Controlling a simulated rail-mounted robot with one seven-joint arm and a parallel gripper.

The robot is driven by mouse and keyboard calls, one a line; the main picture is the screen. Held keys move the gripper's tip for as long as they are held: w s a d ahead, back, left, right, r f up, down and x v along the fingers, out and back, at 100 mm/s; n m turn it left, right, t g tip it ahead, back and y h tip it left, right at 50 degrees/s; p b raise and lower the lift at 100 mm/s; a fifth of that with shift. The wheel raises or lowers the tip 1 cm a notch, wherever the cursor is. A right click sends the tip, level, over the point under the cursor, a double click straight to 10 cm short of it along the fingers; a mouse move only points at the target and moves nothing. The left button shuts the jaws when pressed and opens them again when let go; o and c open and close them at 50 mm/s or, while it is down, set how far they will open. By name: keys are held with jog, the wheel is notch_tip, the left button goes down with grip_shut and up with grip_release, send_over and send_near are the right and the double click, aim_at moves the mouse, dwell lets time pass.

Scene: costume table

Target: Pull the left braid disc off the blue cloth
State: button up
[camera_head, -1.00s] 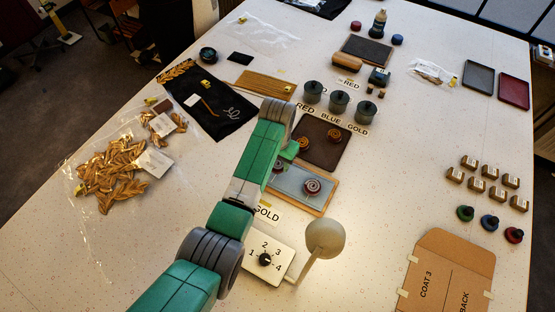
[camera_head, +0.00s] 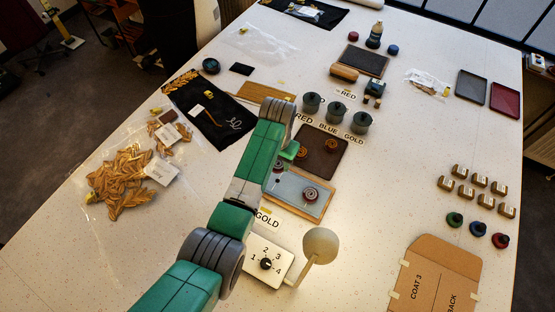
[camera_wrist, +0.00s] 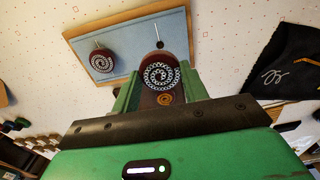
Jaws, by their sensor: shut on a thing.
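The blue cloth (camera_head: 303,182) is a pale blue-grey piece on a wooden-edged board; it also shows at the top of the wrist view (camera_wrist: 127,46). My gripper (camera_wrist: 160,88) is shut on the left braid disc (camera_wrist: 160,74), a dark red disc with a pale spiral braid. In the wrist view this disc overlaps the cloth's lower edge; I cannot tell its height above it. In the head view the left disc (camera_head: 278,167) shows beside my gripper (camera_head: 290,151), partly covered. The right braid disc (camera_head: 310,193) lies on the cloth; it also shows in the wrist view (camera_wrist: 102,61).
A brown mat (camera_head: 325,150) with copper-coloured spiral discs lies behind the cloth. A dial box (camera_head: 266,262) and a round-headed post (camera_head: 320,245) stand in front. Grey pots (camera_head: 336,112) stand behind the mat. A black cloth (camera_head: 212,112) lies to the left.

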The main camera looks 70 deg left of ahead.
notch_tip(320, 180, up, 6)
jog(key=p, duration=0.5)
jog(key=shift+r, duration=0.1)
jog(key=shift+f, duration=0.2)
jog(key=w+d+r+m+p, duration=0.1)
jog(key=w+d+m, duration=0.15)
jog(key=d, duration=0.75)
jog(key=w+d+r+m+p, duration=0.1)
jog(key=w+d, duration=0.3)
jog(key=d, duration=0.7)
jog(key=w+d+r+m, duration=0.15)
jog(key=w+d, duration=0.25)
jog(key=d, duration=0.6)
jog(key=s+d+r+m+p, duration=0.1)
jog(key=s+d+m, duration=0.1)
jog(key=d, duration=1.1)
jog(key=shift+s+d+m, duration=0.3)
jog(key=shift+s, duration=0.15)
